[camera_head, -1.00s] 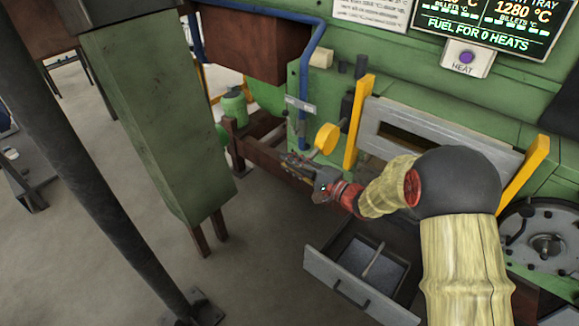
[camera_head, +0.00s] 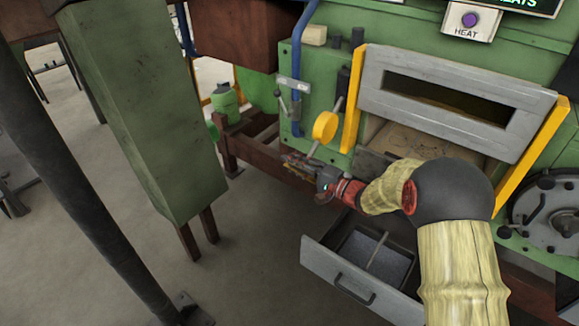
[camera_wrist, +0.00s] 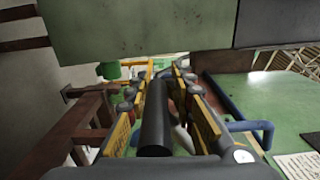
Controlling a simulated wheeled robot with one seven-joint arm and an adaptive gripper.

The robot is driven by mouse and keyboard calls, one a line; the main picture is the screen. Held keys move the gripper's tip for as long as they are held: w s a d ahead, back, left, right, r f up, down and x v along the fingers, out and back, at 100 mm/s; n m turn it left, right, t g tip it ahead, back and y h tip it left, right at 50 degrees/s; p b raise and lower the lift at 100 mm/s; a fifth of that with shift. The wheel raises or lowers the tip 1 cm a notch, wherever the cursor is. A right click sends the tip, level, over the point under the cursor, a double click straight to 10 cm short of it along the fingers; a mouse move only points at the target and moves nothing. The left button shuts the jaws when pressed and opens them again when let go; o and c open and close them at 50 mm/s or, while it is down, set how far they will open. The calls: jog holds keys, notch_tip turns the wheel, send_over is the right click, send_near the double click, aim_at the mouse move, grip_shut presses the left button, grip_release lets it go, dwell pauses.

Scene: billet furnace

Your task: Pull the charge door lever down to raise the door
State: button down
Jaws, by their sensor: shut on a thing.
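The charge door (camera_head: 515,125) is a grey framed panel with a dark slot, between two yellow guide posts. It stands raised, with a sandy-floored opening (camera_head: 405,138) showing below it. The lever has a yellow round hub (camera_head: 326,126) left of the door, and its rod slopes down and left to my gripper (camera_head: 299,164). In the wrist view, my gripper's fingers (camera_wrist: 157,108) are shut around a black cylindrical lever handle (camera_wrist: 155,125). The grip hides the lever's end in the head view.
An open grey drawer (camera_head: 338,270) juts out below my arm. A green column (camera_head: 150,125) stands left of my gripper. A brown rail (camera_head: 268,172) runs low behind the gripper. A blue pipe (camera_head: 297,55) rises above. Bare floor lies lower left.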

jog(key=shift+w+d+f, duration=0.15)
jog(key=shift+d+f, duration=0.25)
jog(key=shift+f, duration=0.1)
jog(key=c, duration=1.9)
grip_release()
jog(key=shift+w, duration=0.1)
jog(key=shift+o, duration=1.1)
jog(key=shift+w+d+f, duration=0.1)
jog(key=shift+w, duration=0.05)
jog(key=v, duration=1.2)
